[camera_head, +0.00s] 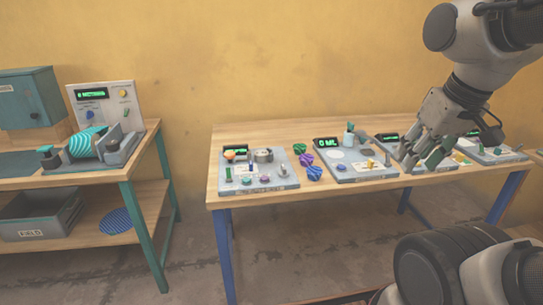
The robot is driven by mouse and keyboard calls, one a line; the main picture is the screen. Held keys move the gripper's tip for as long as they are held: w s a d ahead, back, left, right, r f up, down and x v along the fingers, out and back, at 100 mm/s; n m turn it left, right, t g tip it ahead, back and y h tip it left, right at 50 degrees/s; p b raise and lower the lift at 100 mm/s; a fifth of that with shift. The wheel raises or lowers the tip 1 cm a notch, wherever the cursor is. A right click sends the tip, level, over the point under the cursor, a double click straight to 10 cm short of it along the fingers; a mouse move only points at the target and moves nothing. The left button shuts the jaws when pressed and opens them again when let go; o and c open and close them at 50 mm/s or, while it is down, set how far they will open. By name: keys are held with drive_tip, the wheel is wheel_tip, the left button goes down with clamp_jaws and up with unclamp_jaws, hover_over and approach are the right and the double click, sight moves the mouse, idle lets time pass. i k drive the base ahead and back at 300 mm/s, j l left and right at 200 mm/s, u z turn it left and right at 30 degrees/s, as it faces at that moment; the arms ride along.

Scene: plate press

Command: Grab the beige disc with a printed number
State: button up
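My gripper (422,162) points down over the right half of the long wooden table. Its fingers look spread apart, with nothing visible between them. It hides part of the third grey panel (391,137). I cannot make out a beige disc with a number for certain. A pale round shape (337,155) lies on the second grey panel (372,173), left of my gripper and apart from it. Any print on it is too small to read.
The first panel (285,184) bears knobs and small parts. Blue and purple pieces (313,172) lie between the first two panels. At left, another bench (90,180) holds a machine with a striped teal roll (83,143). A grey bin (38,228) sits below.

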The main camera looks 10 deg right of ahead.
sight(260, 156)
drive_tip(key=i+l+u, duration=0.2)
drive_tip(key=i, duration=0.3)
drive_tip(key=i+l+u, duration=0.2)
drive_tip(key=i, duration=0.3)
drive_tip(key=j, duration=0.1)
